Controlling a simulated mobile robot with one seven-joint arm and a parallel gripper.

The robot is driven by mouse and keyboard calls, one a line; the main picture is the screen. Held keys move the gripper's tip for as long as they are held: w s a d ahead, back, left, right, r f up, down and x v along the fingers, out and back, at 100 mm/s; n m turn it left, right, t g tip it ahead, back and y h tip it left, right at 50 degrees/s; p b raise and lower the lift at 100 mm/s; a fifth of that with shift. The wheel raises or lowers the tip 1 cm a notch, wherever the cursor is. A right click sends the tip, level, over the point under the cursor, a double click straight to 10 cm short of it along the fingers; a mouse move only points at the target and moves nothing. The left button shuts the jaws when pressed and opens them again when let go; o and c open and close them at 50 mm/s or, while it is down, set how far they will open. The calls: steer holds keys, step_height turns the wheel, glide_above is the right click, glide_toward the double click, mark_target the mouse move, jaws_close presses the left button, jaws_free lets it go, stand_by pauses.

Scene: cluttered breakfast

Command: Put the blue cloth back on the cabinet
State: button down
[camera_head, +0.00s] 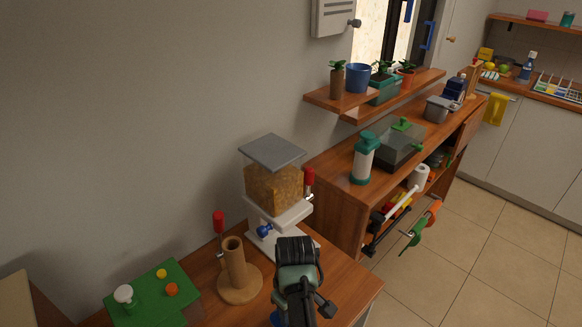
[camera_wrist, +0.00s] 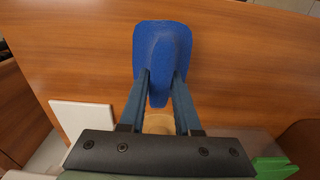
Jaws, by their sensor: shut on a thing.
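I cannot tell whether the cloth touches that wood. In the head view, my dark arm end (camera_head: 296,285) is over the near wooden cabinet (camera_head: 350,280), and my fingertips are hidden. A small bit of blue shows at the bottom edge beside it.
A food dispenser (camera_head: 274,190) and a wooden holder (camera_head: 238,275) stand close to my arm. A green board (camera_head: 140,295) lies at left. A longer wooden cabinet (camera_head: 340,200) with a pump bottle (camera_head: 363,160) stands behind. The cabinet's right front corner looks clear.

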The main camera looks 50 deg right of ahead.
steer(key=shift+f, duration=1.9)
steer(key=shift+f, duration=0.2)
steer(key=c, duration=0.6)
jaws_free()
steer(key=shift+r, duration=0.1)
